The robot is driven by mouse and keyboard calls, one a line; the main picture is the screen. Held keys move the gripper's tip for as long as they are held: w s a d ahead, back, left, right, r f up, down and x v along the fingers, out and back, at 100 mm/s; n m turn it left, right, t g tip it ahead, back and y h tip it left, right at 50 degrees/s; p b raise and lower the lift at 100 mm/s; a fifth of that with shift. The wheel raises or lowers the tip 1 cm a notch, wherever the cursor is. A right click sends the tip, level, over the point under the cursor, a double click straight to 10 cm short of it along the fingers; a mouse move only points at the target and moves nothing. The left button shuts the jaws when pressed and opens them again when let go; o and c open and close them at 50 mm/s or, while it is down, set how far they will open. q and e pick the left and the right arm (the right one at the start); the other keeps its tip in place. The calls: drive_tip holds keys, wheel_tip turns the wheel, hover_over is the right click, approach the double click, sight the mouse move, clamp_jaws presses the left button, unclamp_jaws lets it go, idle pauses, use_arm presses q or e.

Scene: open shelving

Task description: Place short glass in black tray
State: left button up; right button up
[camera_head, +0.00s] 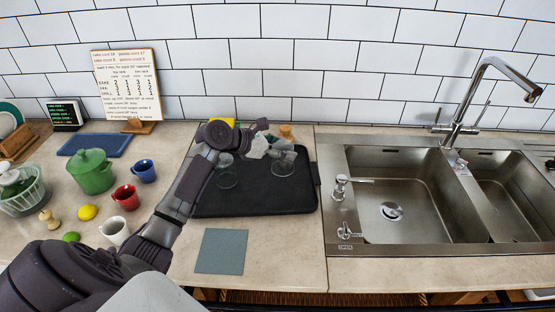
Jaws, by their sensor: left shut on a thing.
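The black tray (255,205) lies on the counter left of the sink. A clear glass (283,167) is at the tray's back right, by my left gripper (268,145). The gripper is shut on this glass, over the back part of the tray. Whether the glass's base touches the tray is hard to tell. Another clear glass (227,179) stands in the tray farther left, partly behind my left arm. My left arm reaches in from the lower left and hides the tray's left back part. My right gripper is not in view.
A metal sink (400,205) with a tall faucet (470,95) is on the right. A green pot (92,172), a red mug (126,197), a blue mug (145,171) and a white mug (115,231) stand left of my arm. A grey-blue mat (222,251) lies in front of the tray.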

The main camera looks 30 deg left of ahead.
use_arm(q)
drive_tip(key=shift+a+f, duration=0.25)
drive_tip(key=shift+f, duration=0.55)
drive_tip(key=shift+a+f, duration=0.25)
drive_tip(key=shift+f, duration=0.55)
drive_tip(key=shift+a+f, duration=0.25)
drive_tip(key=shift+f, duration=0.55)
drive_tip(key=o, duration=1.3)
drive_tip(key=shift+f, duration=0.15)
drive_tip(key=v, duration=1.2)
